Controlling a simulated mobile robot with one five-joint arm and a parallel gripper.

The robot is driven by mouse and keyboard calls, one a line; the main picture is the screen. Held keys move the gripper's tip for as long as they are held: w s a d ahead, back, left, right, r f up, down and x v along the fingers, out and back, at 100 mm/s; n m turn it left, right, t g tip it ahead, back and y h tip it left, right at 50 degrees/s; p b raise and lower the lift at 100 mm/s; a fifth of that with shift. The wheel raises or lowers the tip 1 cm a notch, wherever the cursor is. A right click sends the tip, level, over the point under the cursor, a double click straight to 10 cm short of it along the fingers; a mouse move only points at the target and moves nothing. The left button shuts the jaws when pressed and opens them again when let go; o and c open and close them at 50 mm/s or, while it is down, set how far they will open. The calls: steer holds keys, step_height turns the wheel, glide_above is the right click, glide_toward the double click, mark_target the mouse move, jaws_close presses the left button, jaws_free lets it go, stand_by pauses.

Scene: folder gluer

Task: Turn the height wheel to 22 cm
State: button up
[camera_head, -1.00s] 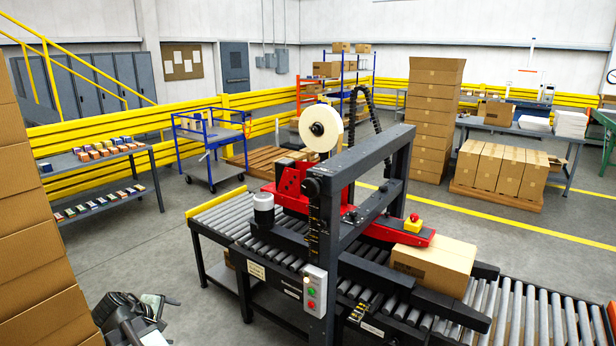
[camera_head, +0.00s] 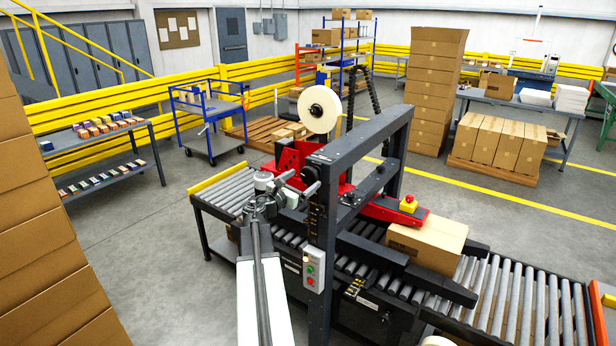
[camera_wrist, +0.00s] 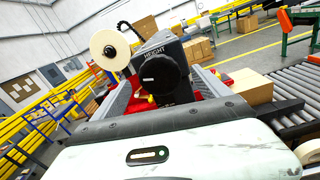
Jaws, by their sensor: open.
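The height wheel is a dark round knob with a short white mark. In the wrist view the height wheel (camera_wrist: 160,74) faces me under the word HEIGHT, its mark on the left half of its face. In the head view, the wheel sits high on the near post of the case sealer (camera_head: 341,165), largely covered by my gripper (camera_head: 300,184). My gripper is open in front of the wheel; I cannot tell whether it touches. My pale wrist housing fills the bottom of the wrist view. The height scale (camera_head: 315,215) runs down the post, too small to read.
A tape roll (camera_head: 319,109) stands above the wheel. A red sealing head (camera_head: 394,211) with a yellow-based red button spans the roller conveyor (camera_head: 505,300), where a carton (camera_head: 428,243) lies. A control box (camera_head: 314,268) hangs on the post. Stacked cartons (camera_head: 45,220) stand at left.

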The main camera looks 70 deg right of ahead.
mark_target(307, 177)
steer(key=x, duration=0.4)
steer(key=shift+d, duration=0.25)
steer(key=c, duration=1.4)
steer(key=shift+m, duration=0.4)
steer(key=m, duration=0.3)
steer(key=shift+a, duration=0.1)
steer(key=m, duration=0.3)
steer(key=shift+s+f+m, duration=0.1)
steer(key=shift+m, duration=0.2)
steer(key=m+b, duration=0.1)
steer(key=m, duration=0.6)
steer(key=shift+f, duration=0.1)
